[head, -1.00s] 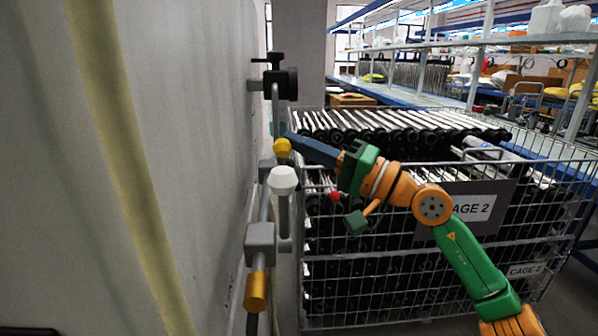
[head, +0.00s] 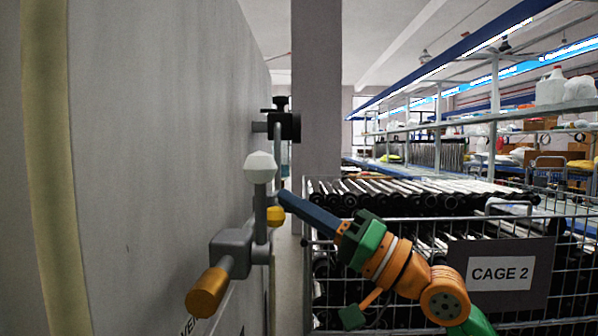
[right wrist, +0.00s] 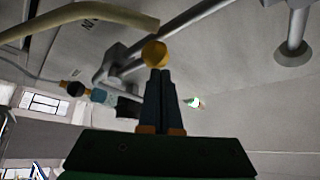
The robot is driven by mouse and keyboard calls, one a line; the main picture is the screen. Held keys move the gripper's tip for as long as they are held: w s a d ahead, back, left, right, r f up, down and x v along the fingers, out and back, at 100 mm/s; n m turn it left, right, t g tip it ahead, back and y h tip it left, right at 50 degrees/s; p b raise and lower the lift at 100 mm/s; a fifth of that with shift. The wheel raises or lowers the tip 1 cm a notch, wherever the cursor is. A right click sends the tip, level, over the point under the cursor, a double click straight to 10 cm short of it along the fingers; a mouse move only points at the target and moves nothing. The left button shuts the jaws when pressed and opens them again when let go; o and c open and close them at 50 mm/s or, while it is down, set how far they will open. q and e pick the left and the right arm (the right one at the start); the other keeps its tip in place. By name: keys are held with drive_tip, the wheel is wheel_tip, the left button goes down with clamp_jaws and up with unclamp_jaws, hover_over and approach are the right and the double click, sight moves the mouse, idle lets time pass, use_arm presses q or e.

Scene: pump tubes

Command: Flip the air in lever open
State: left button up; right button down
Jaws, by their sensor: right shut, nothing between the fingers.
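A grey pipe and valve assembly is mounted on the wall at left in the head view. A pale faceted knob on a stem (head: 260,167) rises from its grey body (head: 234,252), which has a gold end (head: 207,292). A smaller yellow knob (head: 276,216) sits behind it; a yellow knob (right wrist: 154,54) shows in the right wrist view. No label shows which is the air in lever. My right gripper (head: 283,197) is shut and empty, its dark blue fingertips at the yellow knob. In the right wrist view the fingertips (right wrist: 159,72) lie just below it; contact is unclear. My left gripper is out of view.
A black-knobbed fitting (head: 285,123) is higher along the wall. A wire cage with a CAGE 2 sign (head: 500,273) holds many tubes to the right, behind my right arm. A pale column (head: 316,110) stands behind. A narrow floor gap lies between wall and cage.

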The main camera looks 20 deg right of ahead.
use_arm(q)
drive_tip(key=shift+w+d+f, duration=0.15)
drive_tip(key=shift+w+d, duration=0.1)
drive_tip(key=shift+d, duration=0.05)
use_arm(e)
drive_tip(key=shift+f, duration=0.3)
use_arm(q)
drive_tip(key=shift+b, duration=0.3)
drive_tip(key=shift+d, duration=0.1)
